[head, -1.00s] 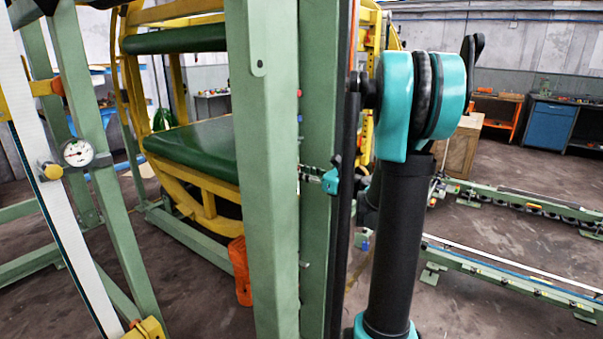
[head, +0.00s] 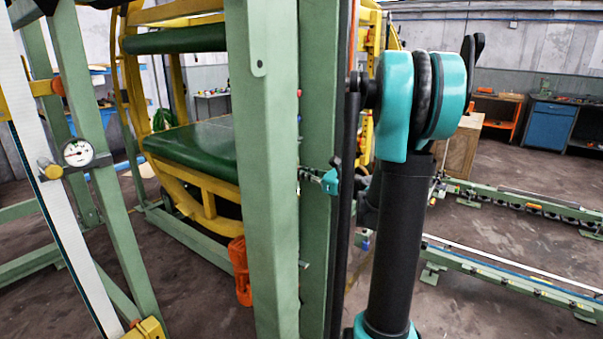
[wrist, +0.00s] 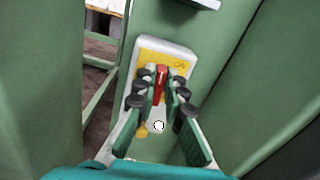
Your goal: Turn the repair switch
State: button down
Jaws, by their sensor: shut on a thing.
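The repair switch has a red handle (wrist: 161,76) on a yellow plate (wrist: 181,62) marked "ON", set on a pale box (wrist: 159,127) on a green post. In the wrist view, my gripper (wrist: 160,90) has its green, black-jointed fingers on both sides of the red handle and is shut on it. The handle points nearly straight up the picture, tilted slightly right. In the head view, my gripper (head: 309,174) reaches the edge of the green post (head: 318,240); the switch is hidden there.
A wide green post (head: 262,150) stands close in front. A yellow ring frame (head: 208,205) with green panels is behind it. A dial gauge (head: 77,153) is on the left. Low green rails (head: 500,275) lie on the floor at right. Green walls flank the switch closely.

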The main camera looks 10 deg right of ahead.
jog(key=shift+s+a+f+n, duration=0.1)
jog(key=shift+a+f+n, duration=0.1)
jog(key=shift+n, duration=2.65)
jog(key=shift+s+a+f+n, duration=0.1)
jog(key=shift+s+f+n, duration=0.1)
jog(key=shift+n, duration=2.6)
jog(key=shift+s+a+f+n, duration=0.1)
jog(key=shift+f+n, duration=0.1)
jog(key=shift+n, duration=2.65)
jog(key=c, duration=1.6)
grip_release()
